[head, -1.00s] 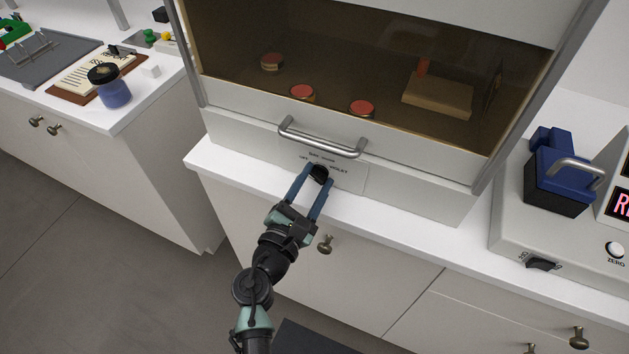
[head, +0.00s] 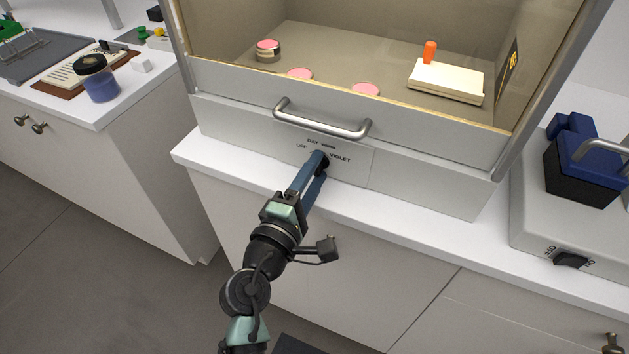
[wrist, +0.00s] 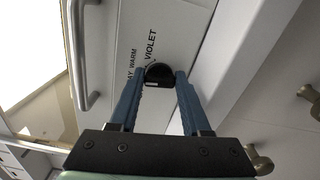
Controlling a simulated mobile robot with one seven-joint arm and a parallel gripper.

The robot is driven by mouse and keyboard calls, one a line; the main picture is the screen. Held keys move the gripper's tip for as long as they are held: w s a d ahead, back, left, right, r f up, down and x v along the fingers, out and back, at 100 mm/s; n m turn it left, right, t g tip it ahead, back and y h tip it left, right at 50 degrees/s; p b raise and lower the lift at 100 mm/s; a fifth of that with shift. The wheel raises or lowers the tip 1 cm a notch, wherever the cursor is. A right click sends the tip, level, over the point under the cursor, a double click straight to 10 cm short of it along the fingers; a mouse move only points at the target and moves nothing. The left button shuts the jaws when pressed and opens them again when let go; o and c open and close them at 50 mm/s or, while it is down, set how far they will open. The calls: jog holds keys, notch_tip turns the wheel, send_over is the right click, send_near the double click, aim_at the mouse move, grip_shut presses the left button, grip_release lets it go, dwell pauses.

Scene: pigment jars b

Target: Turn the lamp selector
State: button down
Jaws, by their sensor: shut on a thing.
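The lamp selector is a small black knob (wrist: 159,74) on a pale label plate (head: 352,168) at the front of the glass-fronted cabinet. The plate reads OFF, DAY, WARM and VIOLET. My gripper (wrist: 158,82) has its two blue fingers closed on the knob, one on each side, in the wrist view. In the head view my gripper (head: 319,160) reaches up to the plate and mostly covers the knob. The knob's exact pointing direction is hard to read.
A metal bar handle (head: 322,121) sits just above the plate. A blue device (head: 580,165) stands right. A jar (head: 98,80) stands on the left counter.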

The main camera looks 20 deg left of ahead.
jog(key=m+b, duration=0.2)
jog(key=m, duration=0.1)
jog(key=shift+f+b, duration=0.3)
jog(key=shift+r+m+b, duration=0.1)
jog(key=shift+m+b, duration=0.7)
jog(key=shift+m, duration=0.5)
jog(key=shift+c, duration=1.8)
grip_release()
